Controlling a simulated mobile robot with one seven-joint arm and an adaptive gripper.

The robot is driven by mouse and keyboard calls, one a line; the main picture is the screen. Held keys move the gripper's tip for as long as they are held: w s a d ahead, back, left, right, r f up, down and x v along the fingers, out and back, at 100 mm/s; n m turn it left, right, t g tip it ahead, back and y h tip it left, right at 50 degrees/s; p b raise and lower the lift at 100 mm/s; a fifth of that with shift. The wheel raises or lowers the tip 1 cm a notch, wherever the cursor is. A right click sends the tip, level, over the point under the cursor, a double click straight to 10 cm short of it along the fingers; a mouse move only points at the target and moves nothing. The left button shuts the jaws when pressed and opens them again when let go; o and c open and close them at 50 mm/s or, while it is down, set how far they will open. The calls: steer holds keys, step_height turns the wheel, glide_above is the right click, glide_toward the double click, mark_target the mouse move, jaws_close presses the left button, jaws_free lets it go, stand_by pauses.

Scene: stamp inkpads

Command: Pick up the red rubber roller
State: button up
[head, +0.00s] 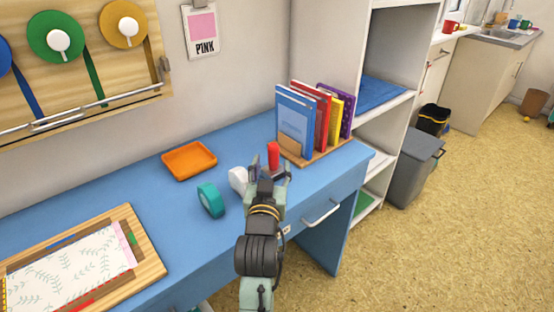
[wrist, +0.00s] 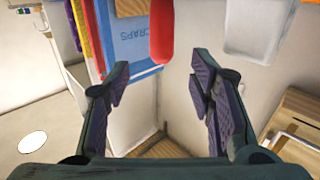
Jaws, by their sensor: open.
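The red roller (head: 273,155) shows as a small red upright shape at the tip of my gripper (head: 274,173), over the right part of the blue desk. In the wrist view the red roller (wrist: 162,30) is a rounded red cylinder at the top, cut off by the frame edge. My gripper (wrist: 158,86) is open there, with nothing between its two dark fingers. The red roller lies beyond the fingertips, roughly centred between them, apart from both. Its upper part is out of the wrist view, and its lower part is hidden by my gripper in the head view.
A rack of upright books (head: 297,122) stands just behind my gripper. A white object (head: 238,180) and a teal tape roll (head: 211,200) stand close on the left. An orange tray (head: 190,161) lies farther back. The blue desk (head: 105,184) has free room at left.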

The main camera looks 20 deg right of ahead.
mark_target(273, 152)
steer(key=x, duration=0.2)
steer(key=shift+w+d+p, duration=0.1)
steer(key=shift+w+p, duration=0.2)
steer(key=shift+w, duration=0.1)
steer(key=p+x, duration=0.1)
steer(key=x, duration=0.3)
steer(key=shift+w+d+r, duration=0.1)
steer(key=shift+w+r, duration=0.05)
steer(key=shift+w, duration=0.05)
steer(key=shift+w+d+p, duration=0.2)
steer(key=shift+w+p, duration=0.1)
steer(key=shift+w, duration=0.15)
steer(key=shift+c, duration=0.5)
jaws_close()
